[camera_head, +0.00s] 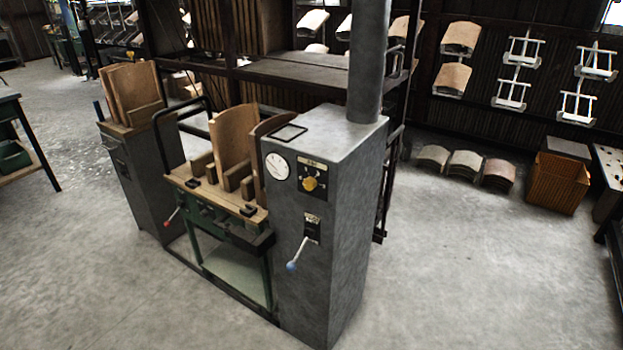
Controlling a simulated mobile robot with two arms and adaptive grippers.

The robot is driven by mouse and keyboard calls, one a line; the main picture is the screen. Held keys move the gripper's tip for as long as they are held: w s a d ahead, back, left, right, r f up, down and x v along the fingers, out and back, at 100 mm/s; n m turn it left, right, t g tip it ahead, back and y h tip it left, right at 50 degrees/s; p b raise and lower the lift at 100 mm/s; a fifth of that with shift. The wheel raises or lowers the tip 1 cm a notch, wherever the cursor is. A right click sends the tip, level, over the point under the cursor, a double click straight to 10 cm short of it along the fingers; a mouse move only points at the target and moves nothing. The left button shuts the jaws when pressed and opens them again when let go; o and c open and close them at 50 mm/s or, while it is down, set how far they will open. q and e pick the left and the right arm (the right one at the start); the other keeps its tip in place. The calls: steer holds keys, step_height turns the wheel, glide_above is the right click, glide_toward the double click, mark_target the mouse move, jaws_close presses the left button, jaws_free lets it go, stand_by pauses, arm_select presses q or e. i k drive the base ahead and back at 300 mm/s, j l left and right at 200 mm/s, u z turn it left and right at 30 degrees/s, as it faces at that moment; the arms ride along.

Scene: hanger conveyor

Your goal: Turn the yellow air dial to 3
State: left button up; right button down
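The yellow air dial (310,183) is a small yellow knob on a dark panel (311,172). The panel is on the front of the grey machine cabinet (320,250). The numbers around the knob are too small to read, so I cannot tell its setting. A round white gauge (277,166) sits just left of the panel. Below is a lever with a blue tip (292,265). Neither of my grippers shows in the head view.
An orange crate (557,182) and several curved pieces (465,163) stand at the back right. The concrete floor (450,280) in front is clear.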

mark_target(310, 183)
steer(key=i+j+z, duration=0.1)
steer(key=j, duration=0.25)
steer(key=i+j+z, duration=0.15)
steer(key=i+j, duration=0.15)
steer(key=i+j+z, duration=0.1)
steer(key=j, duration=0.3)
steer(key=i+j+z, duration=0.1)
steer(key=j, duration=0.3)
steer(key=i, duration=0.1)
